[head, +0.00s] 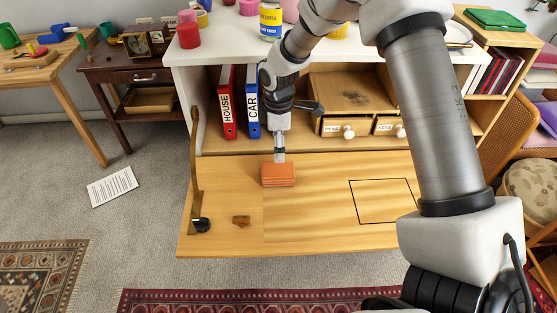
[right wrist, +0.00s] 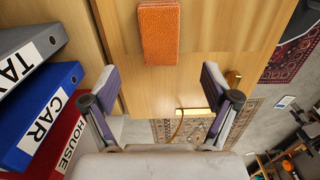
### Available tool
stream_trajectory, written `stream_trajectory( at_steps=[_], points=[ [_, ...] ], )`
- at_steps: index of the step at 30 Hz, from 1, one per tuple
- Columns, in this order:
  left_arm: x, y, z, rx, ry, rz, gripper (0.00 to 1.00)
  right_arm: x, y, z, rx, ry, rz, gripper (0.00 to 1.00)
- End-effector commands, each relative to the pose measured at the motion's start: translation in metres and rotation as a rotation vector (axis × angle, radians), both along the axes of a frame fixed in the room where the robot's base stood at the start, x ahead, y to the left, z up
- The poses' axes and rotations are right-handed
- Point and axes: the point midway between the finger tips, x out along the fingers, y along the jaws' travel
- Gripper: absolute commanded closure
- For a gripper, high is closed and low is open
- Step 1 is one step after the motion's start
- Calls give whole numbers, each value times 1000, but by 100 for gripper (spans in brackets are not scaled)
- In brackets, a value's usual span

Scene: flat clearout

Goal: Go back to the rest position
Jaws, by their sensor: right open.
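My right arm reaches in from the right in the head view. My right gripper (head: 279,157) hangs above the fold-down desk flap (head: 320,215), just behind an orange-brown block (head: 278,174) that lies flat on it. In the right wrist view my right gripper (right wrist: 160,78) is open, with nothing between its fingers. The orange block (right wrist: 158,33) lies beyond the fingertips, apart from them. My left gripper is not in view.
Red HOUSE (head: 228,103) and blue CAR (head: 252,102) binders stand behind the gripper. A grey TAX binder (right wrist: 25,55) shows in the wrist view. Labelled drawers (head: 345,126) sit right of the gripper. A paper sheet (head: 112,187) lies on the carpet.

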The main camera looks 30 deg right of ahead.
Motion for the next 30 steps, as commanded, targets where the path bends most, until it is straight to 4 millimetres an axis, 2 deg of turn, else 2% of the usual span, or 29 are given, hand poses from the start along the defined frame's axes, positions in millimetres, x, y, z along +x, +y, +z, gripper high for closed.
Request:
stream_trajectory(
  at_steps=[4,19,22,30],
  points=[
    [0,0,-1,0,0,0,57,0,0,11,0,0,0,13],
    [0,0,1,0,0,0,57,0,0,13,0,0,0,13],
    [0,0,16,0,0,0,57,0,0,29,0,0,0,13],
    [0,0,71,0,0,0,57,0,0,83,0,0,0,13]
  ],
)
